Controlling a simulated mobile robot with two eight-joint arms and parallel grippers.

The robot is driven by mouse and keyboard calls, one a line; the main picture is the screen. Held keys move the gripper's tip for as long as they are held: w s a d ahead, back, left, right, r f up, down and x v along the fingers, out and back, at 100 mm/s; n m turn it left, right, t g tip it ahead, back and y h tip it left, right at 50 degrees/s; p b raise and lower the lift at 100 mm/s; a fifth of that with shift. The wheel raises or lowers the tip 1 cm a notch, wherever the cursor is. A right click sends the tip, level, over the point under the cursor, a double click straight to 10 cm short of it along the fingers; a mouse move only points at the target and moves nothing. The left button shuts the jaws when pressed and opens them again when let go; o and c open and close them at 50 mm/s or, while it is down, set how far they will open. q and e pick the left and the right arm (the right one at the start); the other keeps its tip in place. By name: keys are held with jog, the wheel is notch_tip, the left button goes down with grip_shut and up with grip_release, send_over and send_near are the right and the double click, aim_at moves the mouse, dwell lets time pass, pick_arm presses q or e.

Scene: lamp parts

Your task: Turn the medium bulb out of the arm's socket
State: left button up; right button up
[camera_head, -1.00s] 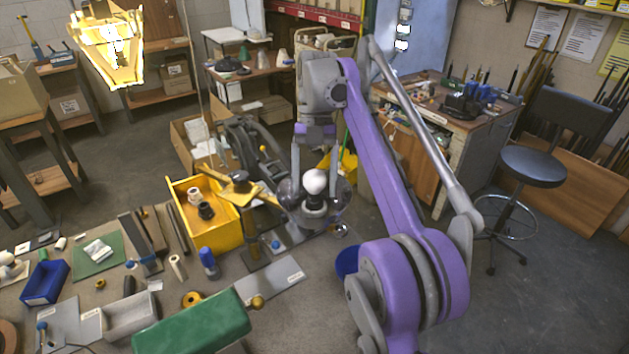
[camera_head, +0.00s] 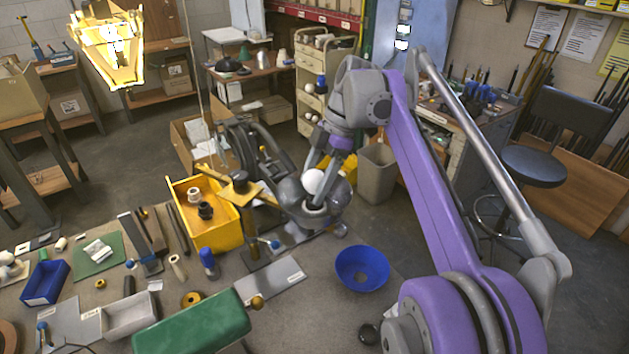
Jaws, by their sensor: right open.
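The white round bulb (camera_head: 313,182) sits in the dark socket (camera_head: 314,208), inside a grey see-through dish-shaped shade (camera_head: 290,200). The dark lamp arm (camera_head: 245,150) is behind and to the left of it. My right gripper (camera_head: 326,178) comes down from above right, tilted, with its fingers parted around or just behind the bulb. I cannot tell whether either finger touches the glass. My left gripper is not in view.
A yellow bin (camera_head: 215,235) with dark and white rings stands left of the lamp. A blue bowl (camera_head: 362,268) lies in front right. A green block-like part (camera_head: 190,325) is at the near edge. Small parts cover the bench's left side.

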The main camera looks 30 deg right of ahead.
jog(key=m+t, duration=0.1)
jog(key=m, duration=0.2)
jog(key=shift+m, duration=0.4)
jog(key=m+t+h, duration=0.1)
jog(key=m, duration=0.3)
jog(key=shift+a+t, duration=0.1)
jog(key=shift+t, duration=0.3)
jog(key=shift+w, duration=0.1)
jog(key=c, duration=1)
jog(key=shift+o, duration=0.2)
jog(key=n+g, duration=0.1)
jog(key=n, duration=0.2)
jog(key=n+g, duration=0.1)
jog(key=n, duration=0.2)
jog(key=shift+y, duration=0.3)
jog(key=shift+n+g, duration=0.3)
jog(key=shift+n, duration=0.1)
